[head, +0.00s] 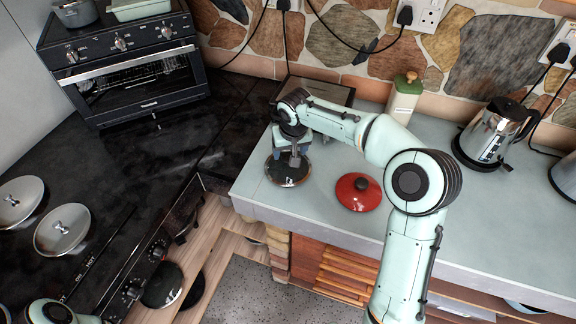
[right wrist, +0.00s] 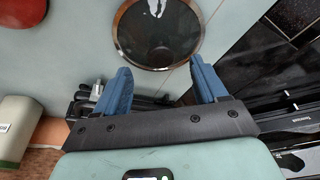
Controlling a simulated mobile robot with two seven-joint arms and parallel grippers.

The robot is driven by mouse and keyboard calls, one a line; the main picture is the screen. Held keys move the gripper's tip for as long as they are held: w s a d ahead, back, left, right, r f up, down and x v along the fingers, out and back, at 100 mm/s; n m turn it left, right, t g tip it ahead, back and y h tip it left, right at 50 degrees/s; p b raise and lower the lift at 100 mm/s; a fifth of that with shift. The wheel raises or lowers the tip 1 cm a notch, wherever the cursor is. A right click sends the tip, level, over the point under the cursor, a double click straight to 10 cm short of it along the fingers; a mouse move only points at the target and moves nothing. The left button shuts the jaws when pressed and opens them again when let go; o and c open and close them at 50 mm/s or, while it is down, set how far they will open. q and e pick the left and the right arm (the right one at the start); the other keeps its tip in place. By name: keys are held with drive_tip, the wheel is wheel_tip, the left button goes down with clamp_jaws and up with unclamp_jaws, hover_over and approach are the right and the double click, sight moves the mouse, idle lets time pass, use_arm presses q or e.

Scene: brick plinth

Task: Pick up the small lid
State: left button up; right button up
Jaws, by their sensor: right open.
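In the right wrist view the glass lid (right wrist: 150,50) lies just beyond the fingertips. The two blue fingers of the right gripper (right wrist: 160,75) are apart with nothing between them. A red lid (head: 358,197) with a dark knob lies to the right on the counter; part of it shows in the right wrist view (right wrist: 22,8). My left gripper is not seen.
A kettle (head: 490,135) and a green-topped canister (head: 403,100) stand at the back of the counter. Two steel lids (head: 62,240) are at the far left by the black oven (head: 130,75). The counter's front edge (head: 420,255) is close by.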

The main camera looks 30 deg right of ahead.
sight(288, 157)
drive_tip(key=shift+w+p+x, duration=0.15)
drive_tip(key=shift+p+x, duration=0.05)
drive_tip(key=shift+x, duration=1.2)
drive_tip(key=shift+w+p+x, duration=0.15)
drive_tip(key=shift+w+x, duration=0.05)
drive_tip(key=shift+x, duration=1.2)
drive_tip(key=shift+s+r, duration=0.15)
drive_tip(key=shift+c, duration=1)
drive_tip(key=shift+d, duration=0.1)
clamp_jaws()
